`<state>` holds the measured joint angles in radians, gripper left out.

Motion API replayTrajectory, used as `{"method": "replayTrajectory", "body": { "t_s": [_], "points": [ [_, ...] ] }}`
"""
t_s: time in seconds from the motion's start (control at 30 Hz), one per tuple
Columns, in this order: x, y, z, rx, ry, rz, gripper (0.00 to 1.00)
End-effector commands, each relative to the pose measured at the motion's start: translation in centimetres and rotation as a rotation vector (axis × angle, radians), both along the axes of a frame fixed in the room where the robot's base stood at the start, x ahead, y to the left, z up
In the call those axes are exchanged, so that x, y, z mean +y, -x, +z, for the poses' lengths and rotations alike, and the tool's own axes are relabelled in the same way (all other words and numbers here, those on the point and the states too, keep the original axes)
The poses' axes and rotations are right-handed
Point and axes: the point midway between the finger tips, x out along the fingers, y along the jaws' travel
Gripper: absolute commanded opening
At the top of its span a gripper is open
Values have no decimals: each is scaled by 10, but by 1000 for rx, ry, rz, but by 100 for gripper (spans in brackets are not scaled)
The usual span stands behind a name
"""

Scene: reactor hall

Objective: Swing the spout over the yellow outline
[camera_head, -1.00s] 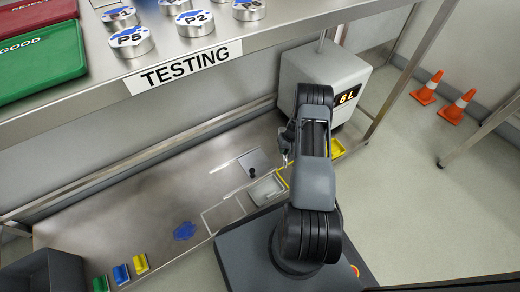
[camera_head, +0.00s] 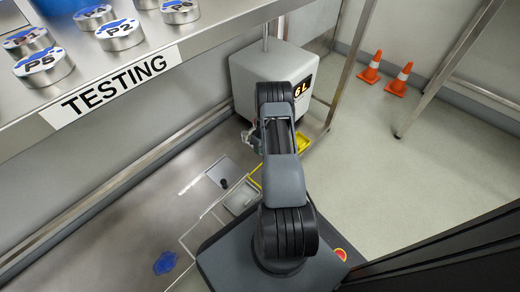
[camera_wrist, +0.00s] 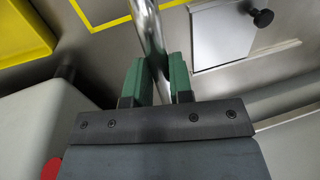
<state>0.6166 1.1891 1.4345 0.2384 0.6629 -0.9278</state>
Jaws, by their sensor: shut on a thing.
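The spout (camera_wrist: 149,35) is a shiny metal tube. In the wrist view it runs from the top edge down between the green finger pads of my gripper (camera_wrist: 157,82), which is shut on it. The yellow outline (camera_wrist: 108,24) lies on the steel surface beyond the spout. The tube crosses the outline in this view; its height above the outline is unclear. In the head view the outline (camera_head: 255,171) shows just left of my arm. My gripper (camera_head: 252,136) is mostly hidden there by my arm, beside the grey tank (camera_head: 268,62) marked 6 L.
A yellow tray (camera_head: 312,142) sits right of my arm. A square plate with a black knob (camera_head: 224,183) lies left of it. A shelf labelled TESTING (camera_head: 112,88) with metal cans overhangs the left. Orange cones (camera_head: 370,70) stand on open floor at right.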

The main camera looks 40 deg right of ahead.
Motion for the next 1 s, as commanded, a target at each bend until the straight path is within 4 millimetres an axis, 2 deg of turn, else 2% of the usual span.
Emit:
{"method": "replayTrajectory", "body": {
  "t_s": [0.27, 0.3, 0.53, 0.83, 1.0],
  "points": [
    [0, -1, 1, -2, 2, -1, 0],
    [0, -1, 1, -2, 2, -1, 25],
    [0, -1, 1, -1, 1, 0, 46],
    [-1, 0, 5, 0, 0, 0, 46],
    [-5, -1, 29, -2, 2, 0, 46]
  ]
}}
